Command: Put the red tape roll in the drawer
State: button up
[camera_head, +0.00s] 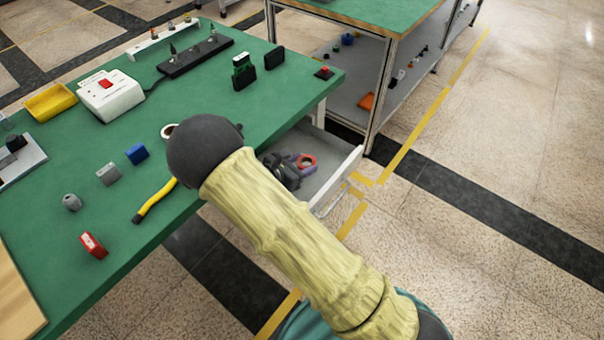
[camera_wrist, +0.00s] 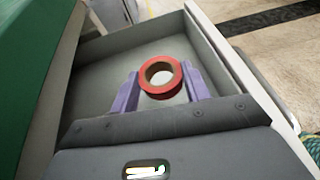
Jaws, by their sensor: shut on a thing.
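The red tape roll (camera_wrist: 160,78) is a red ring with a tan core. It is held between the two purple fingers of my gripper (camera_wrist: 158,86). The open drawer (camera_head: 346,166) sticks out from under the green table, and its grey interior and pale rim show in the wrist view (camera_wrist: 232,62). In the wrist view the roll lies within the drawer's outline; I cannot tell how far it is above the drawer floor. In the head view the roll (camera_head: 307,160) and my gripper (camera_head: 296,161) appear over the drawer, partly hidden by my arm.
The green table (camera_head: 190,115) holds a yellow tray (camera_head: 51,102), a white box with a red button (camera_head: 109,95), a yellow-handled tool (camera_head: 153,199), a blue block (camera_head: 137,153) and a red item (camera_head: 93,245). A second bench (camera_head: 372,12) stands behind. The floor at right is clear.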

jog(key=shift+f+b, duration=0.35)
jog(key=shift+f, duration=1.85)
jog(key=shift+f, duration=0.1)
jog(key=o, duration=0.9)
jog(key=shift+o, duration=0.2)
jog(key=shift+s+a+r, duration=0.15)
jog(key=shift+r, duration=0.1)
jog(key=p+v, duration=0.1)
jog(key=v, duration=0.6)
jog(key=shift+f, duration=0.1)
